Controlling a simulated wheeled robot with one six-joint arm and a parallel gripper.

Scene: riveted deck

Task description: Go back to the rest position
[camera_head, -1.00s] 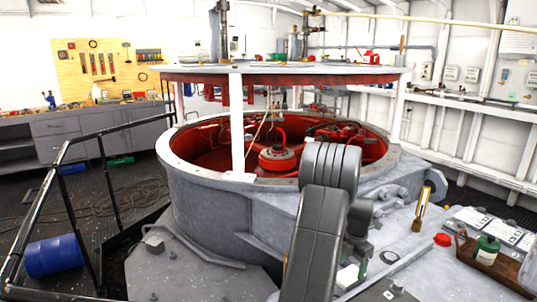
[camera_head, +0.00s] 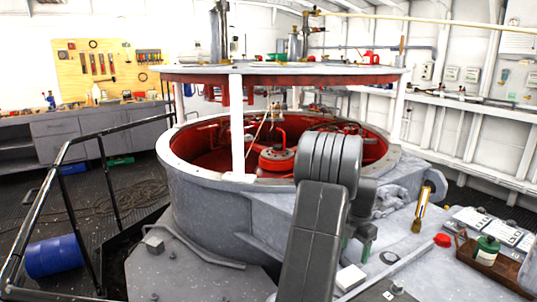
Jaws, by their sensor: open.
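My arm, dark grey, rises from the bottom middle and bends at a rounded elbow in front of the large round housing (camera_head: 215,215). My gripper (camera_head: 366,238) shows only in part, just right of the forearm and low over the grey deck top. It is open, and I see nothing held in it.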

